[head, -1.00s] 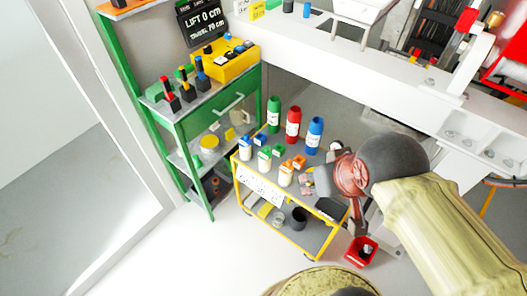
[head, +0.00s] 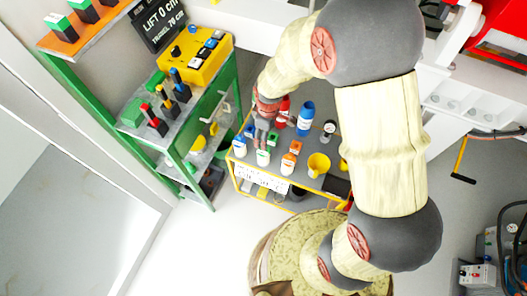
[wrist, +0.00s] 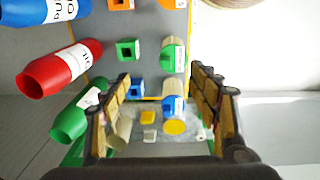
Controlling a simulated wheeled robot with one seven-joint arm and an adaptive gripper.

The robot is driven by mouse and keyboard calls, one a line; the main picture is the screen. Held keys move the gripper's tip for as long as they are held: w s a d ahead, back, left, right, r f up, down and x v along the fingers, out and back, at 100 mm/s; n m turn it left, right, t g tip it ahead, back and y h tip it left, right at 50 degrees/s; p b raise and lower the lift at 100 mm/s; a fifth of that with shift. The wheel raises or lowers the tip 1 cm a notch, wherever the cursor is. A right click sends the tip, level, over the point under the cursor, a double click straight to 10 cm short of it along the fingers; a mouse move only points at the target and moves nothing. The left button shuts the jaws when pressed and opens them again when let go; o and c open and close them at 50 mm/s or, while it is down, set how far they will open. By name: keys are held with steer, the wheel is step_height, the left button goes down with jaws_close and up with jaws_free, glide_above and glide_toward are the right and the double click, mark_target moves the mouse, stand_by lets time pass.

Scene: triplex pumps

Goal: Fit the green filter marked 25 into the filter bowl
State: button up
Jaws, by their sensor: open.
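The front one, with a pale body, shows in the head view (head: 262,157) and in the wrist view (wrist: 173,53). I cannot read a 25 on either. My gripper (head: 263,138) is above the cart near the green filters. In the wrist view its fingers (wrist: 159,78) are wide apart, with nothing held between them. The pale-bodied green filter appears just beyond the fingertips. I cannot identify the filter bowl.
Blue-topped (wrist: 173,106) and orange-topped (head: 288,162) filters stand close on either side. Red (wrist: 60,68), blue (head: 305,118) and green (wrist: 80,115) bottles stand behind. A yellow cup (head: 318,164) is at the cart's right. A green shelf unit with a yellow control box (head: 196,55) stands left.

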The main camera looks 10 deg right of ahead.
mark_target(263, 152)
steer(key=f, duration=0.3)
steer(key=s+a+f+n, duration=0.1)
steer(key=f, duration=0.3)
steer(key=f+n+g, duration=0.1)
steer(key=f, duration=0.2)
steer(key=shift+s+a+f, duration=0.2)
steer(key=shift+s, duration=0.1)
steer(key=shift+d+f+b, duration=0.15)
steer(key=shift+f+b, duration=0.45)
steer(key=shift+f, duration=0.8)
steer(key=shift+d+f+b, duration=0.1)
steer(key=shift+f+b, duration=0.45)
steer(key=shift+f, duration=0.8)
steer(key=shift+r, duration=0.1)
steer(key=shift+c, duration=0.7)
steer(key=c, duration=1.1)
steer(key=shift+c, duration=0.6)
